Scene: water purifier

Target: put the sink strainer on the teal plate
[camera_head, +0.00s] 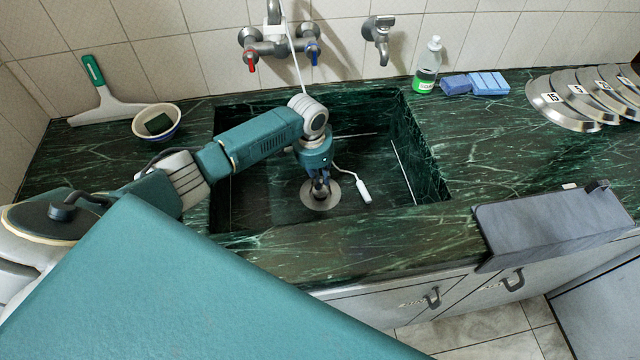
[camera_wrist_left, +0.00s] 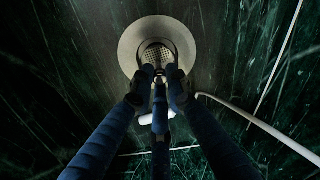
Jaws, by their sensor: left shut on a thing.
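The sink strainer (camera_wrist_left: 156,54) is a small perforated metal piece in the round metal drain ring (camera_wrist_left: 132,42) on the sink floor. In the head view the drain ring (camera_head: 320,203) shows below my left gripper (camera_head: 320,184), which points straight down into the sink. In the left wrist view the fingertips of my left gripper (camera_wrist_left: 157,76) are drawn together at the strainer's near edge and shut on it. The fingers hide part of the strainer. I make out no teal plate on the counter. My right gripper is not in view.
The dark green sink (camera_head: 270,185) has raised walls around my arm. A white nozzle (camera_head: 363,191) on a hose lies beside the drain. A bowl (camera_head: 157,123), a squeegee (camera_head: 98,100), a soap bottle (camera_head: 427,66), blue sponges (camera_head: 488,83) and numbered metal discs (camera_head: 560,98) stand around it.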

